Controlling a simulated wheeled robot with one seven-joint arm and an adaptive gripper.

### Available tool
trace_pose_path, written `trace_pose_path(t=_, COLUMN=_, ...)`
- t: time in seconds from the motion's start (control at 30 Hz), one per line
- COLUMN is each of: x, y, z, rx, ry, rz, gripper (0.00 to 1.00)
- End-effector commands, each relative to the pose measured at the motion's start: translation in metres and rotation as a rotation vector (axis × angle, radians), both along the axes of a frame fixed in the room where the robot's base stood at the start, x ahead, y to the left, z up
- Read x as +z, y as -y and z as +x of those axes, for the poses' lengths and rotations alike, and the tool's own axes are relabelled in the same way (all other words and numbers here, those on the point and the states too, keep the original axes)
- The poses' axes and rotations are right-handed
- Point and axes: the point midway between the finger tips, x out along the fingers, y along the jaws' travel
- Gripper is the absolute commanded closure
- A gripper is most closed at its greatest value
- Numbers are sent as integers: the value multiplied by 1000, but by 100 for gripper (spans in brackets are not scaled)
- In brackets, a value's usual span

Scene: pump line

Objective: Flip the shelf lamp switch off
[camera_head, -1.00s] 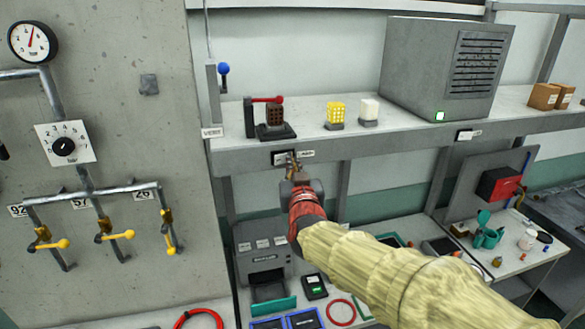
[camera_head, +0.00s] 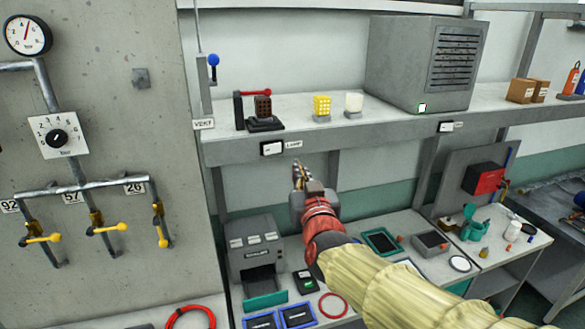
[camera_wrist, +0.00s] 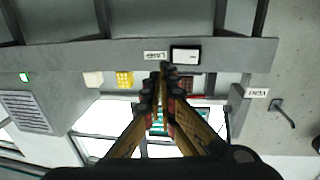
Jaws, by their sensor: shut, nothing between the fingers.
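The lamp switch (camera_head: 272,148) is a white rocker in a dark frame on the front edge of the shelf (camera_head: 400,131). A LAMP label (camera_head: 294,144) is just to its right. The switch also shows in the wrist view (camera_wrist: 186,55), with its label on the left there. I cannot tell which way the rocker is tipped. My gripper (camera_head: 298,167) is shut and empty, below and to the right of the switch, apart from it in the head view. In the wrist view its fingertips (camera_wrist: 166,68) are close beside the switch in the picture.
On the shelf stand a red-handled lever (camera_head: 256,93), a yellow block (camera_head: 322,106), a white block (camera_head: 354,103) and a large grey vented box (camera_head: 424,65). A bench with devices lies below. The concrete wall is left.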

Motion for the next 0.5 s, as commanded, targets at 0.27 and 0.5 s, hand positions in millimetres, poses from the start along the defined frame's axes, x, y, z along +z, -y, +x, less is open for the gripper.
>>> trace_pose_path(t=0.27, x=-1, y=11, z=-24, rx=0, ry=-1, rz=0, gripper=100)
trace_pose_path(t=0.5, x=-1, y=12, z=-26, rx=0, ry=-2, rz=0, gripper=100)
